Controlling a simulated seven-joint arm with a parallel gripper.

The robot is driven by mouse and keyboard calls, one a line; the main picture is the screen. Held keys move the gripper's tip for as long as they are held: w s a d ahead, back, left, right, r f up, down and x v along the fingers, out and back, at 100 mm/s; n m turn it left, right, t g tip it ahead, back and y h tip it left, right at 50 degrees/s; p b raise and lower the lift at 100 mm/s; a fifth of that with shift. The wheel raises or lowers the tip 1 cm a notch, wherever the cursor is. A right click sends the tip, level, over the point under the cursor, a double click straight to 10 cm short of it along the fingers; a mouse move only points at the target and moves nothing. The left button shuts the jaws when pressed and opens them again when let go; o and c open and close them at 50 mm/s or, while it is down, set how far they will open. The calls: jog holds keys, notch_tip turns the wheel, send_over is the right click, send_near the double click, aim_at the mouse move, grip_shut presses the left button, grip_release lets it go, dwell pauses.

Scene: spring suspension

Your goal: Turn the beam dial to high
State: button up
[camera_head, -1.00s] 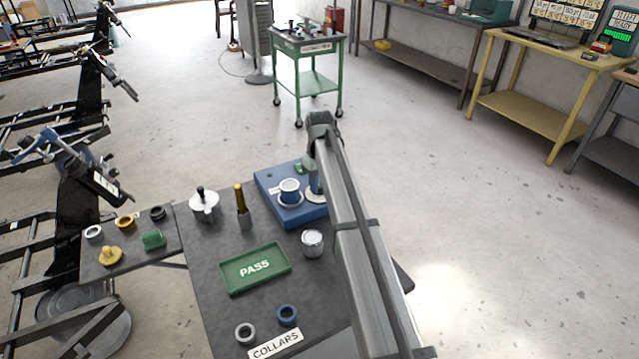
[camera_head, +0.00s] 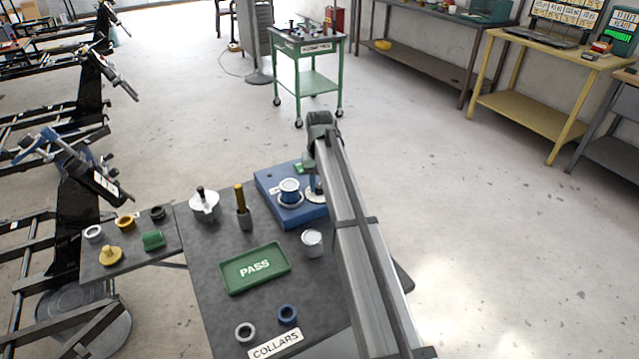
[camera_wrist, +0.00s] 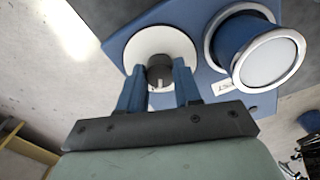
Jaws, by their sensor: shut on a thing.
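In the wrist view the dial (camera_wrist: 160,72) is a dark round knob with a light pointer mark, on a white round plate (camera_wrist: 160,42). My gripper (camera_wrist: 159,82) has its two blue fingers on either side of the knob and is shut on it. The mark points toward my gripper's palm. The dial sits on a blue base (camera_head: 276,186) on the dark table, which also shows in the head view. There my arm covers part of the base's right side. I cannot read any setting on the plate.
A blue cylinder with a pale top (camera_wrist: 265,55) stands close beside the dial on the same base. A white-topped cup (camera_head: 312,240), a green PASS tray (camera_head: 228,278) and a dark bottle with a yellow handle (camera_head: 243,215) stand nearby. Open floor lies right of the table.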

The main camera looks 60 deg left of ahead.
aim_at(320, 186)
jog(key=o, duration=1)
jog(key=shift+o, duration=0.2)
notch_tip(320, 186, up, 14)
jog(key=shift+f, duration=0.15)
dwell(0.5)
